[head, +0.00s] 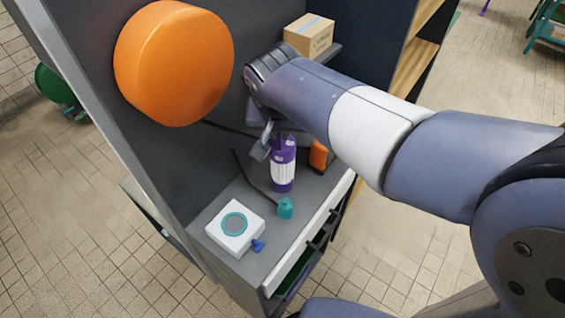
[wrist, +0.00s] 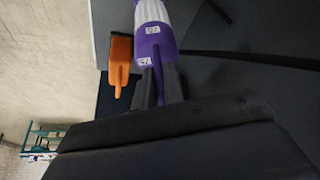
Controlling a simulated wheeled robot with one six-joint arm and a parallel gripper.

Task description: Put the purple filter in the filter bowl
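The purple filter (head: 283,165), a cylinder with a white label band, stands upright on the grey worktop in the head view. It also shows at the top of the wrist view (wrist: 151,32). My gripper (head: 268,142) is at the filter's upper end, coming from above and behind it. In the wrist view, my gripper's dark fingers (wrist: 160,85) meet the purple end of the filter. I cannot tell whether they are closed on it. A white block with a teal-ringed grey round top (head: 235,224) sits at the front left; I cannot tell whether it is the filter bowl.
A small teal cup-like piece (head: 286,208) stands between the filter and the white block. An orange tool (head: 319,155) lies right of the filter, and a thin black rod (head: 255,180) left of it. A big orange drum (head: 172,62) juts from the wall above. A cardboard box (head: 309,35) stands behind.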

